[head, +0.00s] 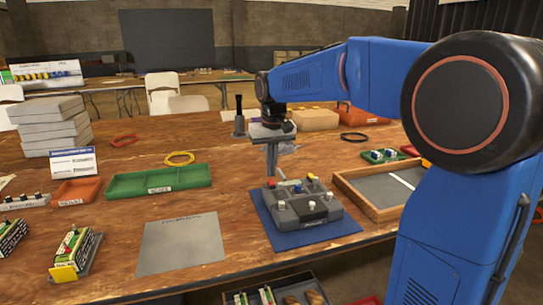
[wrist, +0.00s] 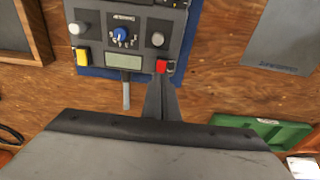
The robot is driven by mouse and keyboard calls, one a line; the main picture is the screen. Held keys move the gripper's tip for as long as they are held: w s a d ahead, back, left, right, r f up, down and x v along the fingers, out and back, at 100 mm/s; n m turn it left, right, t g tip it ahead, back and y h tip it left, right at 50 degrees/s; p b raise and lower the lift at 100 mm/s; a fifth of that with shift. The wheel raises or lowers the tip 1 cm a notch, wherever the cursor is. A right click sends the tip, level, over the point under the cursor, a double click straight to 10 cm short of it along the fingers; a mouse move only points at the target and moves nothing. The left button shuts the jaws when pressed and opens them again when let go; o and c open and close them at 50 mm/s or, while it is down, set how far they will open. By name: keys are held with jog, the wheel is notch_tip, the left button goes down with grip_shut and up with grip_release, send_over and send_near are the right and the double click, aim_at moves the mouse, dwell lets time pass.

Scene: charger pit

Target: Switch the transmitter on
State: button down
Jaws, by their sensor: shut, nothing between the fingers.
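The transmitter is a grey box (head: 297,222) on a blue mat (head: 335,236) near the table's front edge. It also shows at the top of the wrist view (wrist: 145,43), with a yellow switch (wrist: 83,56), a red switch (wrist: 162,66), a blue knob (wrist: 121,33), two light knobs and a small display (wrist: 123,61). My gripper (head: 271,174) points down at the box's far left corner, by the red switch. In the wrist view, my gripper (wrist: 160,80) is shut and empty, its tips right by the red switch. I cannot tell whether they touch it.
A wooden-rimmed tray (head: 345,191) stands right of the mat, close to it. A grey sheet (head: 181,243) lies to the left. A green tray (head: 158,182) and an orange bin (head: 77,191) are farther left. Bare wood lies between them.

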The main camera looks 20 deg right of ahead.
jog(key=shift+w+f, duration=0.1)
jog(key=shift+f, duration=0.65)
jog(key=shift+w+f, duration=0.1)
jog(key=shift+f, duration=0.2)
jog(key=shift+s, duration=0.85)
jog(key=shift+r, duration=0.15)
notch_tip(320, 180, up, 14)
jog(key=s, duration=0.1)
jog(key=shift+s, duration=0.35)
